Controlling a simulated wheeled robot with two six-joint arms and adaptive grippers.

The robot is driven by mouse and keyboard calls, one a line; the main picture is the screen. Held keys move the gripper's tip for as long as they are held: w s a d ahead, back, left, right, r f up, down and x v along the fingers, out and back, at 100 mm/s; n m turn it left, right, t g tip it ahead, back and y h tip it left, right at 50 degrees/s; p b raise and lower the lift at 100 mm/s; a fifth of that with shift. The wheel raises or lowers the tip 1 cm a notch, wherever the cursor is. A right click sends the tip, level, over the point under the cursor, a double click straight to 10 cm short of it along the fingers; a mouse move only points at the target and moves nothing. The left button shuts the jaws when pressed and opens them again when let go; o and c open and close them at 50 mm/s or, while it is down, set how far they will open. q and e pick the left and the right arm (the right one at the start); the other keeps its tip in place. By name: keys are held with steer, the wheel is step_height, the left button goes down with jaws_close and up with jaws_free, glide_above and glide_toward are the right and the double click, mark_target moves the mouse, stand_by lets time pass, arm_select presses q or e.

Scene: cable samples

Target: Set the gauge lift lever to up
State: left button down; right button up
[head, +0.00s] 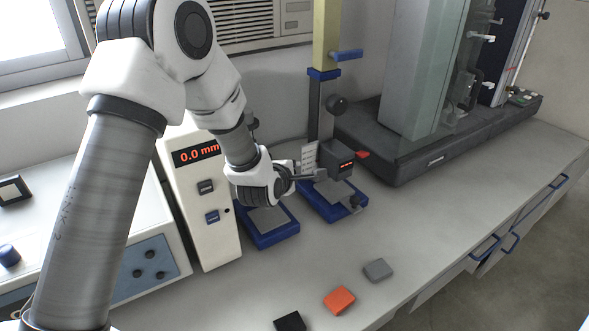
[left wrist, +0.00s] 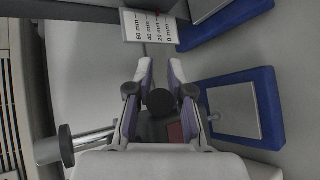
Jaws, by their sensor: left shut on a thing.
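My left gripper (head: 316,175) reaches in from the left, beside the dark gauge head with a small red display (head: 337,158). In the left wrist view, my gripper (left wrist: 159,75) has its fingers on either side of a dark round knob (left wrist: 160,102), and it is shut on it. The knob appears to be the lift lever's end; its arm is mostly hidden. A white scale marked 0 to 60 mm (left wrist: 150,27) stands beyond the fingertips and shows beside the gauge in the head view (head: 309,154). My right gripper is not in view.
A white tower reading 0.0 mm (head: 200,190) stands left, with a blue base (head: 270,240) beside it. Black, orange (head: 339,300) and grey blocks lie in front.

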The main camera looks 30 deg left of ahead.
arm_select(q)
steer(key=shift+w+a+r+n+g+h+p, duration=0.2)
steer(key=shift+a+r+n+g+h+p, duration=0.15)
steer(key=shift+r+n+g+h, duration=0.2)
steer(key=c, duration=1.1)
jaws_free()
steer(key=shift+o, duration=0.2)
steer(key=v, duration=1.2)
